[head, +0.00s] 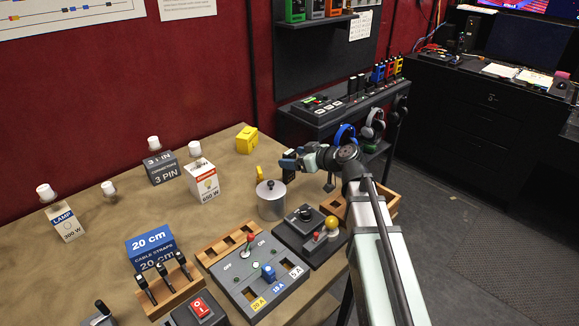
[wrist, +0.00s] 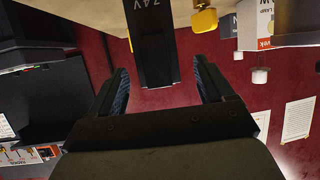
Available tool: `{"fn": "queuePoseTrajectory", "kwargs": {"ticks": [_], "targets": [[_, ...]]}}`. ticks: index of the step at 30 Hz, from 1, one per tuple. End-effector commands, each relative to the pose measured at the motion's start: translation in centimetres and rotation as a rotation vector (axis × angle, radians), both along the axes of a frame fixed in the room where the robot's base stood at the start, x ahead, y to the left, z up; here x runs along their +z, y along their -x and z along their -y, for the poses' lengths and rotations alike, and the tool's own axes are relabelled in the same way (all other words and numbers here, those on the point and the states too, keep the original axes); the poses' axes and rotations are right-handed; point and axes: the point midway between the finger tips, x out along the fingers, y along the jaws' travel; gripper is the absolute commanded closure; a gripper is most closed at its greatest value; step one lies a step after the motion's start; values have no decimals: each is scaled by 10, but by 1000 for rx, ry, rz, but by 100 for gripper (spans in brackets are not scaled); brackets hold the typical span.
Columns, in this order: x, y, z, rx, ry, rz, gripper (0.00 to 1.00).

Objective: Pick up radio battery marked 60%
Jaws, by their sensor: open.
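My gripper (head: 288,162) is over the far right part of the table, seen small in the head view. In the wrist view its two fingers (wrist: 161,80) stand apart. A black block with pale "7.4V"-like lettering (wrist: 152,45) lies ahead between the fingers, with a gap at each side. It seems to be the dark block beside the gripper in the head view (head: 289,173), partly covered there. I take it for a radio battery, but no 60% mark is readable.
A yellow item (wrist: 204,20) is beside the black block. Switch panels (head: 255,278) fill the near table. A dark shelf (head: 345,103) stands behind.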

Motion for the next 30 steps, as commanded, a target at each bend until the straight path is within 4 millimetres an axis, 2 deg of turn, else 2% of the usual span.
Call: {"fn": "queuePoseTrajectory", "kwargs": {"ticks": [9,18,30], "targets": [[-15,-26,-28,1,1,-1,19],[-18,-28,-32,0,0,0,19],[-18,-28,-32,0,0,0,56]]}}
